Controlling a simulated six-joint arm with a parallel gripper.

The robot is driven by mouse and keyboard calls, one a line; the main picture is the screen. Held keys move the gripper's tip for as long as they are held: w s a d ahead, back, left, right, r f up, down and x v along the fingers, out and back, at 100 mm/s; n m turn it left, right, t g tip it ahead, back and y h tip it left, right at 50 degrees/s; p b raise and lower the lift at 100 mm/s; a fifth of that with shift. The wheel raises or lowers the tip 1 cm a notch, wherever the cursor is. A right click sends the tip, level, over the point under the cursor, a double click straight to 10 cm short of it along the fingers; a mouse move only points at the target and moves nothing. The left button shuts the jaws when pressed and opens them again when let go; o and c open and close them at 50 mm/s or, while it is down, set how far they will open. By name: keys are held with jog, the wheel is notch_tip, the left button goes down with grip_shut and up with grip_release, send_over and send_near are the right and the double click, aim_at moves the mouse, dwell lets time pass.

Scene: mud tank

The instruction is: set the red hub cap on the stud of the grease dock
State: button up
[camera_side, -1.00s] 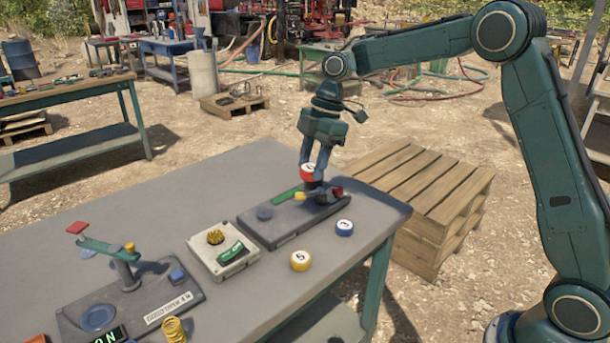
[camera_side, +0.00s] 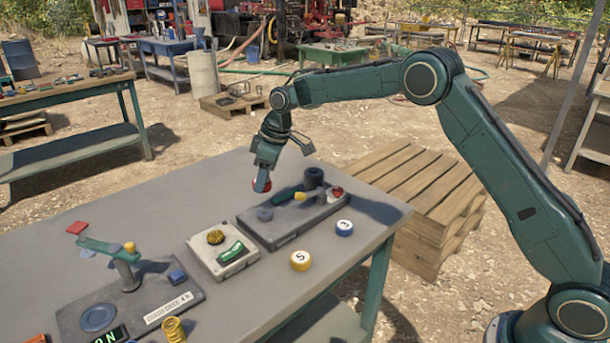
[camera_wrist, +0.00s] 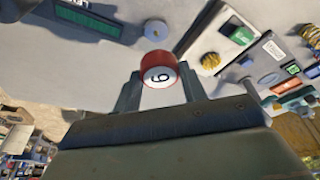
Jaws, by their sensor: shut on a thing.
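The red hub cap (camera_side: 258,187) is held between the fingers of my gripper (camera_side: 263,180), above the grey table. In the wrist view the cap (camera_wrist: 158,66) sits between both fingers, its white numbered face toward the camera. A dark grey dock plate (camera_side: 285,231) lies below and to the right in the side view. It carries a dark upright cylinder (camera_side: 313,178), a green bar (camera_side: 287,195), a yellow knob (camera_side: 300,196), a small red part (camera_side: 336,192) and a low grey disc (camera_side: 264,214). I cannot tell which part is the stud. The cap is clear of the cylinder.
A white box (camera_side: 222,260) with a yellow knob and green switch stands left of the plate. Yellow (camera_side: 300,261) and blue (camera_side: 344,228) numbered caps lie near the front edge. Another plate (camera_side: 150,300) carries a raised lever. The table's back left is clear.

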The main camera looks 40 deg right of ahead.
jog(key=shift+f, duration=0.1)
send_over(262, 213)
jog(key=shift+s+d+f, duration=0.15)
jog(key=shift+f, duration=0.7)
jog(key=shift+s+d+f, duration=0.1)
jog(key=shift+f, duration=0.75)
jog(key=shift+s+d+f, duration=0.15)
jog(key=shift+f, duration=0.7)
jog(key=shift+f, duration=1.05)
jog(key=o, duration=1.5)
jog(key=shift+c, duration=0.2)
jog(key=shift+r, duration=0.15)
jog(key=shift+r, duration=3.55)
jog(key=shift+r, duration=0.1)
